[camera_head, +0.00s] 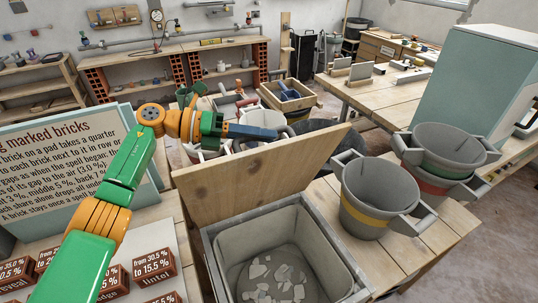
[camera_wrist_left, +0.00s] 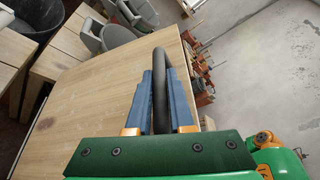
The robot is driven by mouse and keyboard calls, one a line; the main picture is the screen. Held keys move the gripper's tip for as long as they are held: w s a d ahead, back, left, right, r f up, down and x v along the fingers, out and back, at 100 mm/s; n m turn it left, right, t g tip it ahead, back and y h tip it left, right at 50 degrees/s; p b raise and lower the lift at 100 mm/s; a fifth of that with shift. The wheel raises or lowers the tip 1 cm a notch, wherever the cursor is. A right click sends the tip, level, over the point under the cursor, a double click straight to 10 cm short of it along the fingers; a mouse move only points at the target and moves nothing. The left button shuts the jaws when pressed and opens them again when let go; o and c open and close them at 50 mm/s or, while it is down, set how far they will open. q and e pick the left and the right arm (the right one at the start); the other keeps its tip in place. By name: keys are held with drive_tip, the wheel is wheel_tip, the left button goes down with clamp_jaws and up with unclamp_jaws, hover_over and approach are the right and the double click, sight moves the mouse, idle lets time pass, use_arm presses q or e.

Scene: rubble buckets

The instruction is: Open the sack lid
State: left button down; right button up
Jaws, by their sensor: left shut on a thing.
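The sack lid is a pale wooden board (camera_head: 262,174) that stands raised and tilted at the far side of a grey bin (camera_head: 345,262). The bin's mouth is uncovered, and pale rubble pieces (camera_head: 272,278) lie on its floor. My left gripper (camera_head: 274,133) is at the lid's upper edge, on its far side. In the left wrist view, my left gripper (camera_wrist_left: 161,72) has its blue fingers shut on a dark curved handle (camera_wrist_left: 162,58) on the lid (camera_wrist_left: 100,88). The handle is hidden in the head view. My right gripper is not in view.
A grey bucket with a yellow band (camera_head: 366,208) stands right of the bin, with stacked buckets (camera_head: 447,143) beyond it. More buckets and a wooden crate (camera_head: 290,98) stand behind the lid.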

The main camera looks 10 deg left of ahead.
use_arm(q)
drive_tip(key=shift+w+a+r, duration=0.15)
drive_tip(key=shift+w+a, duration=0.05)
drive_tip(key=shift+w, duration=0.1)
drive_tip(key=c, duration=0.8)
unclamp_jaws()
drive_tip(key=shift+a, duration=0.15)
